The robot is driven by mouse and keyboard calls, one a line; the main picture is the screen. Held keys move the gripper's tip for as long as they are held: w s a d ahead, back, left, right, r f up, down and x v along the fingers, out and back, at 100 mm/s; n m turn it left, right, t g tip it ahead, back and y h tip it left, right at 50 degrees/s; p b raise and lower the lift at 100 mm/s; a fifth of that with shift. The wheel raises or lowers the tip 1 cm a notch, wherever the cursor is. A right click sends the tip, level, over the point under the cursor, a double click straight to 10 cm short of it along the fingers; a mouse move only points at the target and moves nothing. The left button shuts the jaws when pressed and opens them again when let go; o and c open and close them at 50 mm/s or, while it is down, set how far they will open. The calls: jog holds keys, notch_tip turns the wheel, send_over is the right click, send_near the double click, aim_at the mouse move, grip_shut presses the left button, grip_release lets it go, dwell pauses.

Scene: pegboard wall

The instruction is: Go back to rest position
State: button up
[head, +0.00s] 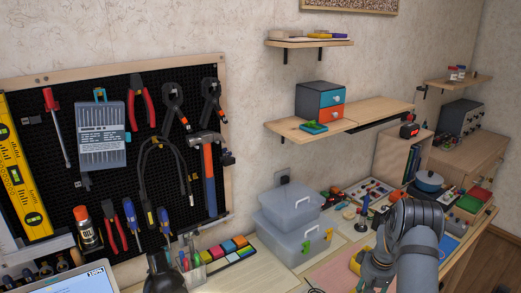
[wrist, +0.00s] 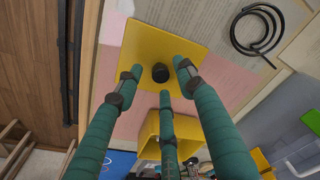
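My gripper (wrist: 160,80) shows in the wrist view as three teal fingers with dark joints. The fingers are spread apart and hold nothing. They point down over a yellow square plate (wrist: 150,42) with a black round knob (wrist: 160,73) in its middle. The knob shows between the fingertips, with gaps around it. In the head view my dark grey arm is at the lower right, over the workbench, and my fingers are hidden there. A bit of a yellow object (head: 355,262) shows just left of my arm.
A yellow open box (wrist: 149,140) and a black coiled cable (wrist: 258,30) lie near my fingers. A shelf (head: 345,118) juts from the wall above. A pegboard (head: 60,120) hangs at left.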

jog(key=shift+w+f, duration=0.15)
jog(key=shift+f, duration=0.35)
jog(key=shift+r+b, duration=0.6)
jog(key=shift+r, duration=1.25)
